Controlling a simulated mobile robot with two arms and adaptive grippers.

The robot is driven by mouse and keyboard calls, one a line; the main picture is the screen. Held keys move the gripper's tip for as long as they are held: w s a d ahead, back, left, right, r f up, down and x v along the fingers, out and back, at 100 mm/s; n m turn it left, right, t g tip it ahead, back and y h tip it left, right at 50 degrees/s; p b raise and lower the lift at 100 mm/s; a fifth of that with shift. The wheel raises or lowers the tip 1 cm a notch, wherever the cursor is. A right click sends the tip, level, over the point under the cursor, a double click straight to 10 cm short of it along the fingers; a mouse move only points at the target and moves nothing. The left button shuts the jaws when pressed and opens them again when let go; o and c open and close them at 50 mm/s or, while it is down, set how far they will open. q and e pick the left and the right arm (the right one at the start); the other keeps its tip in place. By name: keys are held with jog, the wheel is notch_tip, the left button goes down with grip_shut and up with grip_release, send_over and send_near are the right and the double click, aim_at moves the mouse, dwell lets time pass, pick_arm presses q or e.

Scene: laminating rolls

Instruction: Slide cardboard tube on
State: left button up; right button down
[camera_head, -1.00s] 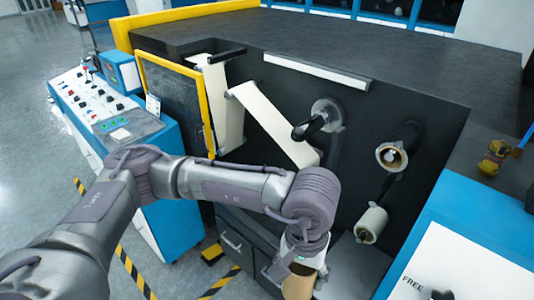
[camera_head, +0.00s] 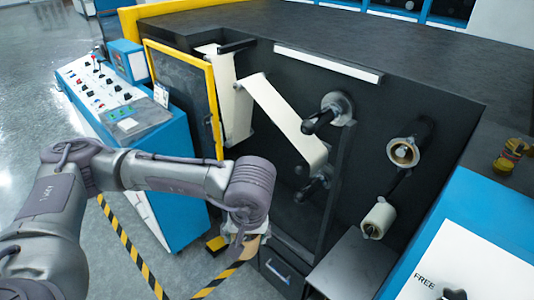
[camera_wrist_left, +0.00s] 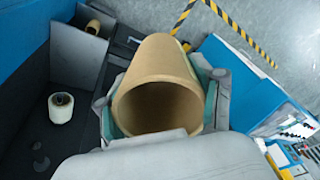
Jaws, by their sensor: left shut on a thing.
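My left gripper (camera_head: 240,230) is shut on a brown cardboard tube (camera_head: 251,243), low in front of the black machine. The arm hides most of the tube in the head view. In the left wrist view the tube (camera_wrist_left: 172,62) lies between the fingers of the gripper (camera_wrist_left: 163,98), its open, hollow end towards the camera. Two dark spindles stick out of the machine front: an upper one (camera_head: 319,121) with a round flange and a lower one (camera_head: 313,187). The tube is apart from both. My right gripper is not in view.
A yellow-framed door (camera_head: 215,105) stands open at left, beside a blue control console (camera_head: 150,160). A pale film web (camera_head: 285,115) runs down the machine. To the right are a cored roll holder (camera_head: 403,152) and a white roll (camera_head: 378,219). Striped floor tape (camera_head: 130,245) lies below.

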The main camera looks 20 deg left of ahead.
pick_arm(q)
jog(key=s+d+r+n+g+y, duration=0.25)
jog(key=d+n+g, duration=0.65)
jog(key=d+n, duration=0.8)
jog(key=w+a+r+n+t+h, duration=0.4)
jog(key=n+h, duration=0.5)
jog(key=n, duration=0.6)
jog(key=w+a+r+n+t+h, duration=0.2)
jog(key=w+a+n+t+h, duration=0.3)
jog(key=n+h, duration=0.7)
jog(key=w+a+f+n+t+y, duration=0.1)
jog(key=a+f+n+t+y, duration=0.1)
jog(key=a+n+t+y, duration=0.3)
jog(key=w+a+f+n+t+y, duration=0.1)
jog(key=a+f+n+t+y, duration=0.1)
jog(key=a+n+t+y, duration=0.3)
jog(key=a+n+t, duration=0.4)
jog(key=a+t, duration=0.1)
jog(key=a, duration=0.3)
jog(key=shift+a+f, duration=0.15)
jog(key=shift+a, duration=0.05)
